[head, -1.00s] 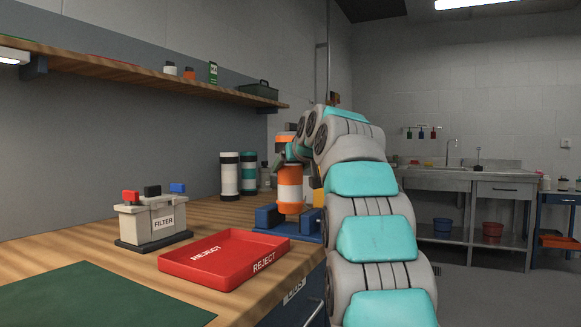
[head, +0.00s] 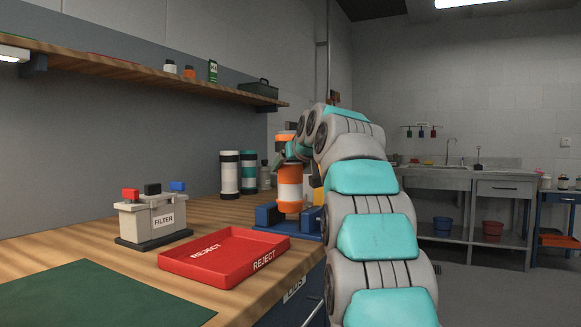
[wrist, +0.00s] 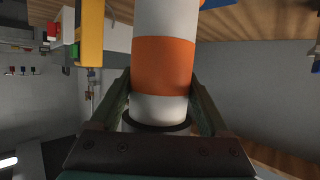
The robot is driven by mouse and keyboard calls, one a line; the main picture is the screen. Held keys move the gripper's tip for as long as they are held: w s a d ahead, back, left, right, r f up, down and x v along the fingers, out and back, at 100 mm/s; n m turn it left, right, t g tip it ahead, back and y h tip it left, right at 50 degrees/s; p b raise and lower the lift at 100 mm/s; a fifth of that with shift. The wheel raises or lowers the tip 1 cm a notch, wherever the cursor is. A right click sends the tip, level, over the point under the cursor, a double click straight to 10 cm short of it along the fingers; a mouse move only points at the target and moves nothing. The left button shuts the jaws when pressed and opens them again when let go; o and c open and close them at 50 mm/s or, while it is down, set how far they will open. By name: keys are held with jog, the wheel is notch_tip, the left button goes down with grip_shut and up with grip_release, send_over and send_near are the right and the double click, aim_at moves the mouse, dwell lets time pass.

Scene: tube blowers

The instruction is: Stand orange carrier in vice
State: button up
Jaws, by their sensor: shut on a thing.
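The orange carrier (head: 290,187), a cylinder with orange and white bands, stands upright at the blue vice (head: 267,216) near the bench's right end in the head view. Its lower end is at the vice jaws; I cannot tell whether it rests on the bottom. My gripper (head: 291,152) is above, shut on the carrier's upper part. In the wrist view the carrier (wrist: 163,65) fills the space between the two fingers of my gripper (wrist: 160,105). The vice's right part is partly hidden by my arm.
A red reject tray (head: 225,256) lies just in front of the vice. A filter unit (head: 152,219) with coloured knobs stands left. White (head: 230,174) and teal (head: 248,171) carriers stand behind. A yellow part (wrist: 91,34) is close beside the carrier in the wrist view. A shelf (head: 130,72) runs above.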

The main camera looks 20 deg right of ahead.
jog(key=shift+f+b, duration=0.7)
jog(key=shift+f, duration=0.15)
jog(key=o, duration=1.4)
jog(key=v, duration=0.7)
jog(key=shift+s+r, duration=0.15)
jog(key=shift+s, duration=0.2)
jog(key=shift+s, duration=0.1)
